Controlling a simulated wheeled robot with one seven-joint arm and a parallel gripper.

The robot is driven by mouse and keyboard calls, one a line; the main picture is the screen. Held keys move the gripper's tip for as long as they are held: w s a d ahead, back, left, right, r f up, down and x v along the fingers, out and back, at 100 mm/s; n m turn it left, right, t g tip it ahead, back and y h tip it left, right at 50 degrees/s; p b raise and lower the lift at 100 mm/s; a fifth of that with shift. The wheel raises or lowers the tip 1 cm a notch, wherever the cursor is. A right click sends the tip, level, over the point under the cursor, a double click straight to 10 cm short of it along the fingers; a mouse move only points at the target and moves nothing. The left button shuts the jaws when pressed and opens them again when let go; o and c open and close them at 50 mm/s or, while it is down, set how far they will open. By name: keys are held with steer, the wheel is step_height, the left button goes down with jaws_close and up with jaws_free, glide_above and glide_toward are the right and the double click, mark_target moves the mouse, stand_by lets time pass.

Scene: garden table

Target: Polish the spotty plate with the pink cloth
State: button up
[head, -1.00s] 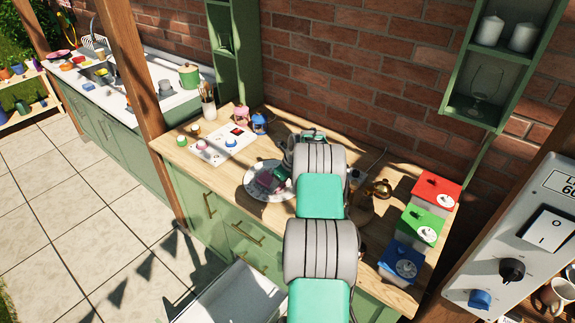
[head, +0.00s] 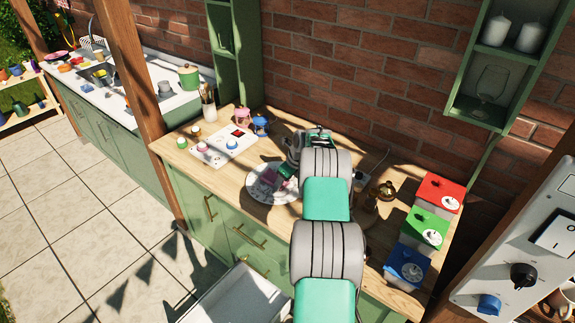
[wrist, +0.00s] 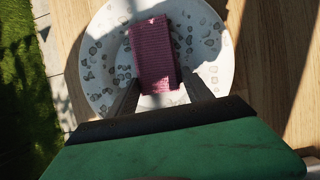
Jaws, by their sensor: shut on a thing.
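The spotty plate (wrist: 108,70) is white with many grey spots and lies on the wooden counter. In the head view the plate (head: 257,184) is partly hidden by my arm. The pink cloth (wrist: 152,55) is a folded, textured rectangle over the middle of the plate. My gripper (wrist: 158,88) is shut on the near end of the cloth, one finger at each side. In the head view the gripper (head: 286,172) is over the plate's right part. Whether the cloth presses on the plate is hard to tell. Grey spots show on both sides of the cloth.
A white panel with knobs (head: 222,146) lies left of the plate. Pink and blue small items (head: 260,124) stand behind. Red, green (head: 421,229) and blue boxes with dials stand at the right. A brass object (head: 383,190) is behind my arm. The counter's front edge is close to the plate.

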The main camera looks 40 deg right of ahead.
steer(key=shift+a, duration=0.65)
steer(key=shift+w+r, duration=0.1)
steer(key=shift+r, duration=0.05)
step_height(320, 180, up, 3)
steer(key=shift+r+p, duration=0.15)
steer(key=shift+p, duration=0.15)
steer(key=shift+r, duration=2.9)
